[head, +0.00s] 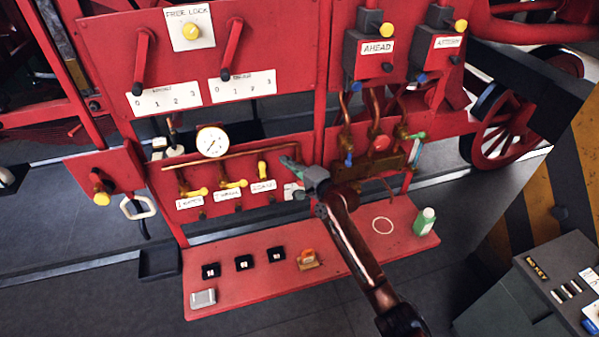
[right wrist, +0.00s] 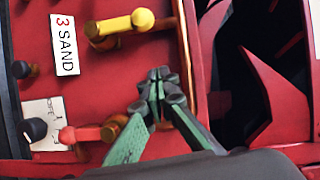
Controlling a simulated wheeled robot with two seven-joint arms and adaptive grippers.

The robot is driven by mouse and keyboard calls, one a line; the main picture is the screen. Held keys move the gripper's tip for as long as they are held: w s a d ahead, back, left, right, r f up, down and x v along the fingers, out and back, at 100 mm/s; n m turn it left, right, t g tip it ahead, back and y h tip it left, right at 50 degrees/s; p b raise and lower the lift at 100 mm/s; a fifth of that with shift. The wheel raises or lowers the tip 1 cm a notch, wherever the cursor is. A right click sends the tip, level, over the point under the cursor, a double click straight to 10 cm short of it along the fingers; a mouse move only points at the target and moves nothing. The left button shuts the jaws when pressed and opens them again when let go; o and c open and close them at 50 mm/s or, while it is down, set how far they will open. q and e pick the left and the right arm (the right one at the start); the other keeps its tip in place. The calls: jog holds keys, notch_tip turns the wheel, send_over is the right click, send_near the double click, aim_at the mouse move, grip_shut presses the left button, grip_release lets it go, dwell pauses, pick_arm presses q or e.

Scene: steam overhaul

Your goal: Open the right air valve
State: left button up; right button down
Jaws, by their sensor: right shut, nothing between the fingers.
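A row of three brass valves with yellow handles runs under a copper pipe on the red panel. The rightmost, labelled 3 SAND, has its yellow handle (head: 262,170) upright; it also shows in the right wrist view (right wrist: 125,24). The left valve's handle (head: 196,192) and the middle valve's handle (head: 234,184) lie sideways. My right gripper (head: 288,161) is shut and empty, with green fingers, just right of the 3 SAND valve and apart from its handle. Its closed fingertips show in the right wrist view (right wrist: 158,76). My left gripper is not in view.
A pressure gauge (head: 212,142) stands above the valves. A red lever (right wrist: 88,133) is close to my right fingers. Copper pipes with a blue-handled fitting (head: 348,159) stand to the right. Below, a red shelf (head: 345,235) holds small items and a green bottle (head: 425,221).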

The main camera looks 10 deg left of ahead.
jog(key=b+v, duration=0.1)
jog(key=v, duration=0.7)
jog(key=shift+s+r, duration=0.3)
jog(key=shift+r, duration=0.05)
